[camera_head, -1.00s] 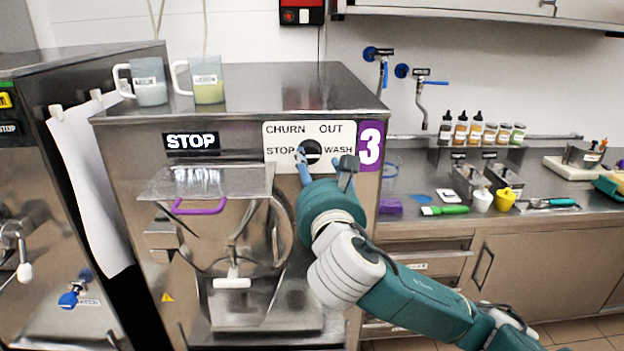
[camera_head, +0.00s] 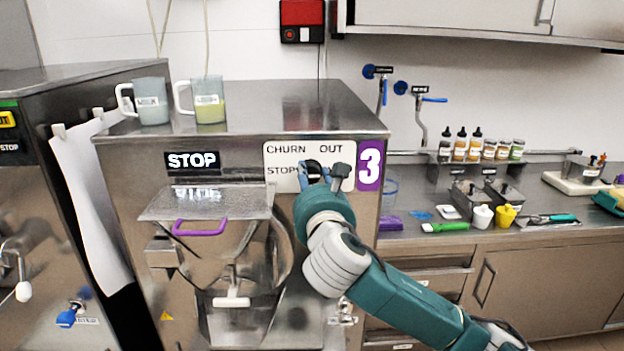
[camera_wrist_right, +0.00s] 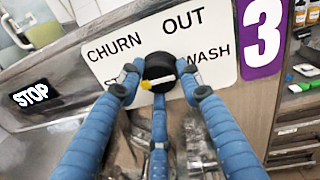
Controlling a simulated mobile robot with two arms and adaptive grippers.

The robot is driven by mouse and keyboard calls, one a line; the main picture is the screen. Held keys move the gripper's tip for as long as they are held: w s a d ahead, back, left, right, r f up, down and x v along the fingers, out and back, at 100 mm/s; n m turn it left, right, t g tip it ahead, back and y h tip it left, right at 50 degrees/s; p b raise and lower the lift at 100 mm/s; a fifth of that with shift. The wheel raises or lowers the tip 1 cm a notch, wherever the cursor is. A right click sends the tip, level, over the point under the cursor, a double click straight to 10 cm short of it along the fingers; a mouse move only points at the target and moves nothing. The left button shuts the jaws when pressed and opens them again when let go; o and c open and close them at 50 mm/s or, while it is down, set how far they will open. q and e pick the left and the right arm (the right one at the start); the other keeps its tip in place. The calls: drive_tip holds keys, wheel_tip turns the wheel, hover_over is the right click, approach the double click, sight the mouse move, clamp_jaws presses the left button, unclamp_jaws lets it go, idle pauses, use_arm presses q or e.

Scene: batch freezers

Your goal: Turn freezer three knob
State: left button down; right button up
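The freezer three knob (camera_wrist_right: 159,72) is a round black knob with a pale pointer, yellow at one end, on the white CHURN/OUT/STOP/WASH plate (camera_head: 290,150). The purple "3" label (camera_head: 370,165) is right of the plate. My right gripper (camera_head: 322,178) is in front of the plate. In the right wrist view its blue fingers (camera_wrist_right: 159,80) surround the knob: one close on each side, one just below. Whether they press on it cannot be told. The pointer lies nearly level, tilted slightly up to the right. The gripper partly covers the STOP and WASH words. My left gripper is not in view.
Two labelled cups (camera_head: 208,103) stand on the freezer top. Below the plate are a clear-lidded hopper with a purple handle (camera_head: 200,230) and a white-handled spout (camera_head: 231,302). Another freezer (camera_head: 40,170) stands left. A counter (camera_head: 450,240) with bottles and tools lies right.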

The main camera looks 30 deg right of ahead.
drive_tip(key=shift+f, duration=0.15)
drive_tip(key=shift+m+p, duration=0.3)
drive_tip(key=shift+m, duration=0.8)
drive_tip(key=m, duration=0.2)
drive_tip(key=shift+f+m, duration=0.1)
drive_tip(key=shift+m, duration=0.2)
drive_tip(key=m, duration=0.3)
drive_tip(key=shift+a+f+m+h+p, duration=0.1)
drive_tip(key=shift+m+h+p, duration=0.2)
drive_tip(key=shift+w+m, duration=0.1)
drive_tip(key=shift+m, duration=1.7)
drive_tip(key=o, duration=0.9)
drive_tip(key=shift+o, duration=1.2)
